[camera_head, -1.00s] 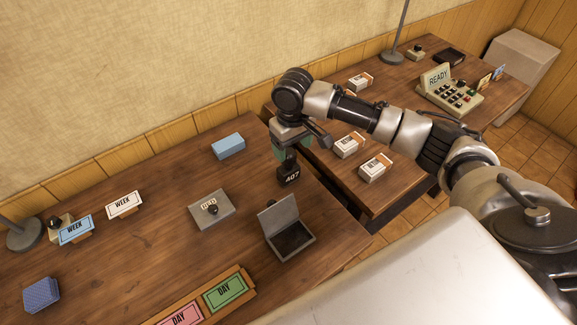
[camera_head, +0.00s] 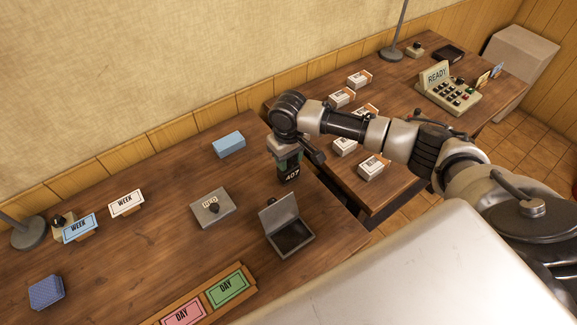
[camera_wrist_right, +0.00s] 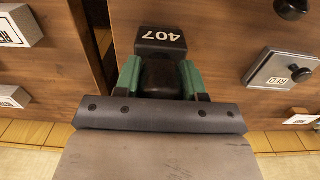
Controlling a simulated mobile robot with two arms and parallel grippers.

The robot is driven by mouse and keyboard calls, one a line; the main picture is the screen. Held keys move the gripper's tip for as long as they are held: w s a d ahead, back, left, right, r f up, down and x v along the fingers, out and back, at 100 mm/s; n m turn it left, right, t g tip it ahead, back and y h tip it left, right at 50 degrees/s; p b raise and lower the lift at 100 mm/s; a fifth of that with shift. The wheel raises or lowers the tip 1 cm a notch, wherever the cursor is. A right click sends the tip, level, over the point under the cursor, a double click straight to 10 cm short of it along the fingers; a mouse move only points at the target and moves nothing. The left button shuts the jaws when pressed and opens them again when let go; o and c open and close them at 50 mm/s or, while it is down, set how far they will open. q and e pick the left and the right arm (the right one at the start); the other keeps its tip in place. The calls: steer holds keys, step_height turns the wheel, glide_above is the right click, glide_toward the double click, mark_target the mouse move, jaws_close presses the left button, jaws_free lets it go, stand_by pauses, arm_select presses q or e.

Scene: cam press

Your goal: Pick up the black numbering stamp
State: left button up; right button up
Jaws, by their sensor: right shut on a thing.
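The black numbering stamp (camera_head: 290,175), marked 407, is at the right part of the left table. In the right wrist view the stamp (camera_wrist_right: 160,42) sits between the green fingers of my right gripper (camera_wrist_right: 160,78). My right gripper (camera_head: 288,160) is shut on it from above. I cannot tell from the head view whether the stamp's base touches the table. My left gripper is not in view.
An open ink pad (camera_head: 290,238) lies just in front of the stamp. A grey RED pad box (camera_head: 213,208) and a blue box (camera_head: 228,144) lie to its left. White boxes (camera_head: 373,167) stand on the right table, across a gap. DAY cards (camera_head: 228,287) lie at the front.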

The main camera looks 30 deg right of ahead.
steer(key=shift+r, duration=0.2)
steer(key=shift+c, duration=0.2)
steer(key=shift+r, duration=0.25)
steer(key=r, duration=0.1)
steer(key=r+b, duration=0.1)
steer(key=r, duration=0.1)
steer(key=shift+s+d+r+b, duration=0.2)
steer(key=shift+s+r+b, duration=0.1)
steer(key=shift+s, duration=0.1)
steer(key=s+d+r+b, duration=0.1)
steer(key=s+d+r, duration=0.1)
steer(key=s+r, duration=0.4)
steer(key=s, duration=0.4)
steer(key=shift+s+r+b, duration=0.3)
steer(key=shift+d, duration=0.1)
